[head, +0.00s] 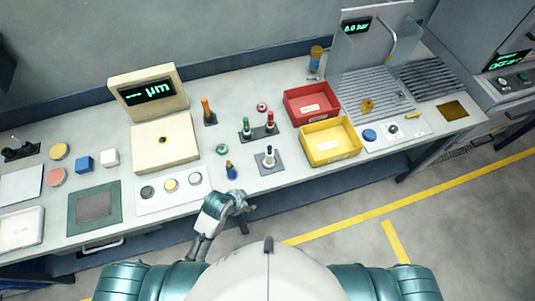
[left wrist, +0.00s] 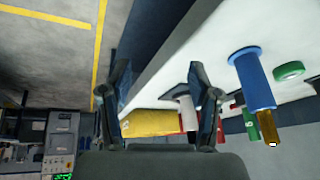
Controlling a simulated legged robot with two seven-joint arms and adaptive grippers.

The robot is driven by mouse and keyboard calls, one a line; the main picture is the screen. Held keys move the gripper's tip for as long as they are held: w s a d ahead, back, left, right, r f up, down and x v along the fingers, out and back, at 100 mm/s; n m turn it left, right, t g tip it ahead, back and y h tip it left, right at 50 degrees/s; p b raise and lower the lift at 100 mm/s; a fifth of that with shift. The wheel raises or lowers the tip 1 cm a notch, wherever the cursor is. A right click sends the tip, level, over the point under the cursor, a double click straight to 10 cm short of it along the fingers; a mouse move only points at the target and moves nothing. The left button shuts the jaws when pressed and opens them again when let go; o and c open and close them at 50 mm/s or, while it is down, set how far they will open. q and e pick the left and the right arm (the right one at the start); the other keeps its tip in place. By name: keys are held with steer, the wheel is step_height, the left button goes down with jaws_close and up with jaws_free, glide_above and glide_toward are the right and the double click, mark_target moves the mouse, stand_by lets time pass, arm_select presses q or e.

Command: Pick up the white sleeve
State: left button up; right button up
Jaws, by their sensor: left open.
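The white sleeve (head: 269,158) stands upright on a small dark base plate near the front edge of the bench in the head view. In the left wrist view, a white piece that looks like the sleeve (left wrist: 187,112) shows between the fingers, further off and partly hidden by one finger. My left gripper (head: 243,201) is open and empty, in front of the bench edge and to the lower left of the sleeve, apart from it. It fills the lower part of the left wrist view (left wrist: 163,95). My right gripper is not in view.
A blue sleeve-like piece (head: 231,170) stands left of the white sleeve, close to my left gripper; it is large in the wrist view (left wrist: 253,82). Pegs with green (head: 246,126) and red parts stand behind. A yellow bin (head: 333,157) and red bin (head: 312,91) are to the right.

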arm_select(q)
steer(key=w+d+r+m, duration=0.5)
steer(key=d+r+m, duration=0.5)
steer(key=d+m, duration=0.15)
steer(key=m+t+y, duration=0.2)
steer(key=m+y, duration=0.2)
steer(key=m, duration=0.9)
glide_toward(270, 155)
steer(key=x, duration=0.7)
steer(key=shift+s+d+f, duration=0.1)
steer(key=shift+d+f, duration=0.1)
steer(key=shift+d, duration=0.15)
steer(key=shift+a+p+x, duration=0.2)
steer(key=shift+p+x, duration=0.05)
steer(key=shift+x, duration=1.1)
steer(key=shift+a+p+x, duration=0.15)
steer(key=shift+p+x, duration=0.05)
steer(key=shift+x, duration=1.15)
steer(key=shift+r, duration=0.15)
jaws_close()
